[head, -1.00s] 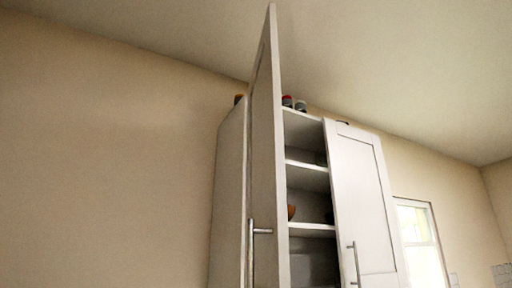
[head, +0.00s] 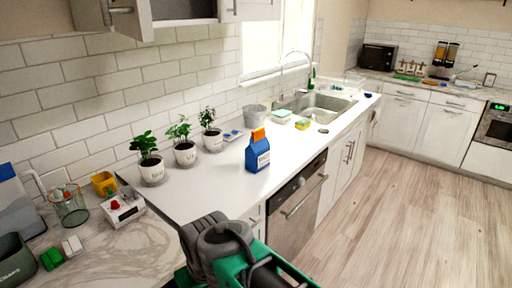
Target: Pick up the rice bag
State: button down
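A blue bag with a white label and an orange top (head: 257,152) stands upright on the white counter, near its front edge above the dishwasher. It looks like the rice bag, but its label is too small to read. Part of my arm, grey and green, shows at the bottom middle of the head view, below and in front of the bag and apart from it. No fingertips can be made out there, so the state of my gripper is unclear. Nothing covers the bag.
Several potted plants (head: 185,152) stand left of the bag by the tiled wall. A grey pot (head: 255,116) and sink (head: 318,105) are behind it. A red-and-white device (head: 122,209) and wire basket (head: 69,207) are at left. The wooden floor (head: 390,215) at right is clear.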

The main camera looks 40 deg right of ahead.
aim_at(257, 154)
jog(key=u, duration=3.05)
jog(key=k, duration=1.7)
jog(key=z, duration=2)
jog(key=i, duration=0.5)
